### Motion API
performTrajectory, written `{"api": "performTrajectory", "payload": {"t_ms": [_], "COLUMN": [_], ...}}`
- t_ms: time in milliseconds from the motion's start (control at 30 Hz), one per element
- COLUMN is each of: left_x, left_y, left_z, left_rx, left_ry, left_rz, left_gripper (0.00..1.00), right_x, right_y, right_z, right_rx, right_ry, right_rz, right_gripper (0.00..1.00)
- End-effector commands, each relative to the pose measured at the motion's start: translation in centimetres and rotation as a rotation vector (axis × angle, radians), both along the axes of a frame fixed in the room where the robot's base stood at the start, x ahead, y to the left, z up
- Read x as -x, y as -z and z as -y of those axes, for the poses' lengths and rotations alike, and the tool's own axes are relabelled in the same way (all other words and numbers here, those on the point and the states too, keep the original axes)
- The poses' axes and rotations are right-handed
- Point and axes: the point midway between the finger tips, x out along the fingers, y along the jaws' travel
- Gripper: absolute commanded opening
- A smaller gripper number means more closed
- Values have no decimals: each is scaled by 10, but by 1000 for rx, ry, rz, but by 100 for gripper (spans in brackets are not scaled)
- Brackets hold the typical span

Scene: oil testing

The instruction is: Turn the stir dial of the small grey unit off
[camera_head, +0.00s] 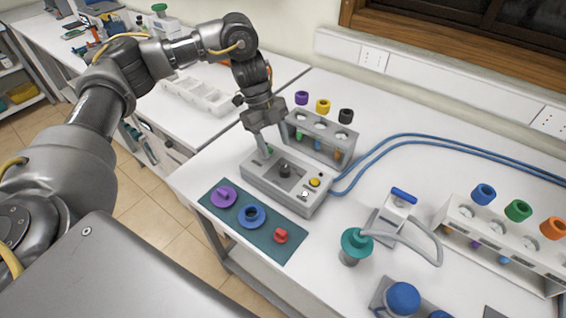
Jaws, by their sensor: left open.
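The small grey unit (318,207) stands on the white bench, left of the picture's middle right. It has a recessed top with a dark knob (285,171) in it and a yellow knob (314,183) near its right end. My left gripper (272,148) comes down over the unit's far left end, fingers pointing down and open. A small green part (268,151) shows by the fingertips; the gripper partly hides this end. I cannot tell whether a finger touches the unit, nor read which control is the stir dial. My right gripper is out of view.
A grey rack (345,150) with purple, yellow and black caps behind it stands close behind the unit. A teal mat (276,254) with purple, blue and red parts lies in front. Blue hoses (375,155) run right. A teal-topped device (356,243) and a white rack (500,254) stand at right.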

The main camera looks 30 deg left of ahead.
Motion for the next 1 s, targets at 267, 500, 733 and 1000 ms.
{"api": "performTrajectory", "payload": {"t_ms": [267, 500, 733, 1000], "left_x": [5, 7, 6, 6], "left_y": [45, 65, 67, 67], "left_z": [21, 29, 30, 29], "left_rx": [2, 1, 0, 0], "left_ry": [4, 5, 4, 4], "left_rz": [-3, -1, 1, 1], "left_gripper": [51, 51, 51, 26], "right_x": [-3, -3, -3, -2], "right_y": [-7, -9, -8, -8], "right_z": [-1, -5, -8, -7], "right_rx": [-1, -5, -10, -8], "right_ry": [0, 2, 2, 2], "right_rz": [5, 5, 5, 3], "right_gripper": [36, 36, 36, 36]}}
